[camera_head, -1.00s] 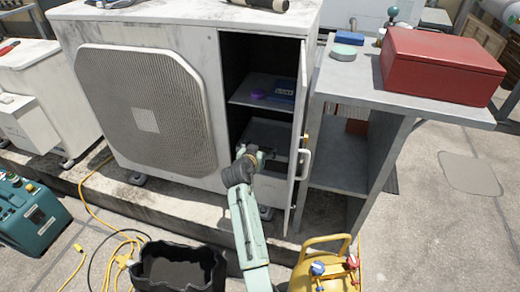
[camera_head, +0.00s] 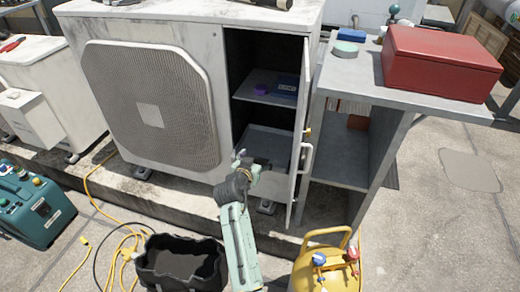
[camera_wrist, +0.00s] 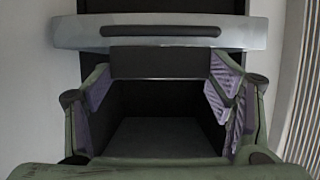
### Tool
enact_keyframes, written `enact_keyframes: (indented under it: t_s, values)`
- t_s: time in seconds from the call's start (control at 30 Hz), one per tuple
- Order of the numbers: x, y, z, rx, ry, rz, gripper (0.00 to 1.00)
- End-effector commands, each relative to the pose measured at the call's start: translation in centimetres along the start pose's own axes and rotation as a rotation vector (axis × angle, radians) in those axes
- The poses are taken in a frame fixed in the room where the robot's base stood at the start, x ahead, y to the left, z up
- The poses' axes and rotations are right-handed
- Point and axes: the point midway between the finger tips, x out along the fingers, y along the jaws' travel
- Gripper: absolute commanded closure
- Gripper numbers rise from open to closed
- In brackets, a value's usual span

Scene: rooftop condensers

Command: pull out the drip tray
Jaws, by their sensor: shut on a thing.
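The drip tray (camera_head: 270,142) is a grey tray low in the open compartment of the large condenser unit. In the wrist view its pale metal front (camera_wrist: 255,33) spans the upper part of the picture, with a dark slot and a dark block at its middle. My gripper (camera_head: 246,163) is at the tray's front, at the compartment mouth. In the wrist view my gripper (camera_wrist: 160,75) has its purple-padded fingers on both sides of the dark block, shut on the tray's front piece. My gripper hides part of the tray's front in the head view.
The open cabinet door (camera_head: 300,140) stands close right of my gripper. A shelf with a blue box (camera_head: 285,88) is above the tray. A grey table (camera_head: 345,80) bears a red box (camera_head: 440,62). A black bin (camera_head: 180,262) and yellow cylinder (camera_head: 328,268) stand in front.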

Motion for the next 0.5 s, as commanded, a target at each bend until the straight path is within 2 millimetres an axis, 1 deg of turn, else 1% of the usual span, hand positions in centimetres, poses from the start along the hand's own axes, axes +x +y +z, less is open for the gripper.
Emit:
enact_keyframes:
  t_s: [0.03, 0.2, 0.33, 0.5]
  values:
    - [-1.2, -0.1, 0.5, -0.001, -0.002, -0.001, 0.75]
    - [-4.2, 0.0, 1.6, -0.001, -0.001, -0.001, 0.75]
    - [-5.5, 0.0, 2.2, -0.001, 0.001, 0.000, 0.75]
    - [-6.2, 0.0, 2.4, -0.001, 0.002, 0.000, 0.75]
